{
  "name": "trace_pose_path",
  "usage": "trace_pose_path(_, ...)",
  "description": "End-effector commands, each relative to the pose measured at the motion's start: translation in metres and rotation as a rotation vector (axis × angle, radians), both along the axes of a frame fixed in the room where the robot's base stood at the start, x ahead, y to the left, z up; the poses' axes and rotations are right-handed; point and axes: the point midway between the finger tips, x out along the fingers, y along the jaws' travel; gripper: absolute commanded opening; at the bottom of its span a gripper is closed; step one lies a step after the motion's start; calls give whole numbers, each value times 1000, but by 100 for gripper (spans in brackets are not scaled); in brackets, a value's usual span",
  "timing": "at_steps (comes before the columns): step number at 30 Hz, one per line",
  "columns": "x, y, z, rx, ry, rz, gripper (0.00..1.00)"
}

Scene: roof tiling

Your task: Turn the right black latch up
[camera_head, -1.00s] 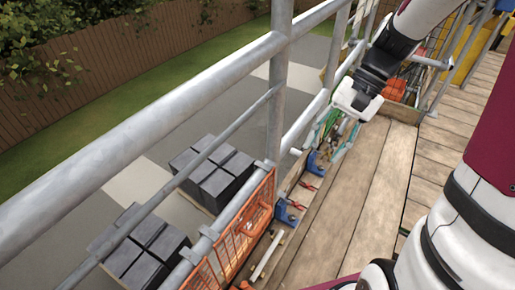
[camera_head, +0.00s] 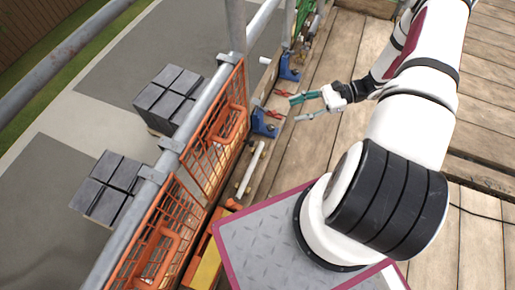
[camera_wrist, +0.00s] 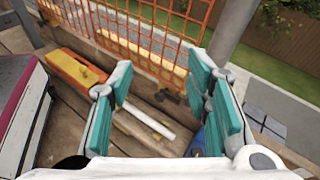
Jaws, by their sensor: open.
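My gripper (camera_head: 297,109) is open and empty, with teal finger pads, above the planks to the right of the blue clamps in the head view. In the wrist view its fingers (camera_wrist: 161,75) stand wide apart, facing the orange mesh barrier (camera_wrist: 150,38). A small dark part (camera_wrist: 168,97) shows between the fingers at the foot of the barrier. It may be a black latch, but I cannot tell, nor which way it is turned. In the head view the orange mesh barrier (camera_head: 214,130) stands along the rail; no latch is clear there.
Two blue clamps (camera_head: 264,123) and red-handled tools (camera_head: 281,92) lie by the edge board. A white tube (camera_head: 250,168) lies nearer, also seen in the wrist view (camera_wrist: 150,122). A yellow and orange box (camera_wrist: 77,68) is at left there. A grey post (camera_wrist: 233,30) stands right.

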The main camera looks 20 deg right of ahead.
Motion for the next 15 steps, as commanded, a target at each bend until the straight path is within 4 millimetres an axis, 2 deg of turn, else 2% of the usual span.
trace_pose_path(1,-5,0,-33,44,20,-50,44)
trace_pose_path(9,-27,6,-151,240,89,-296,44)
trace_pose_path(12,-35,11,-185,298,108,-373,44)
trace_pose_path(15,-41,16,-208,340,119,-428,44)
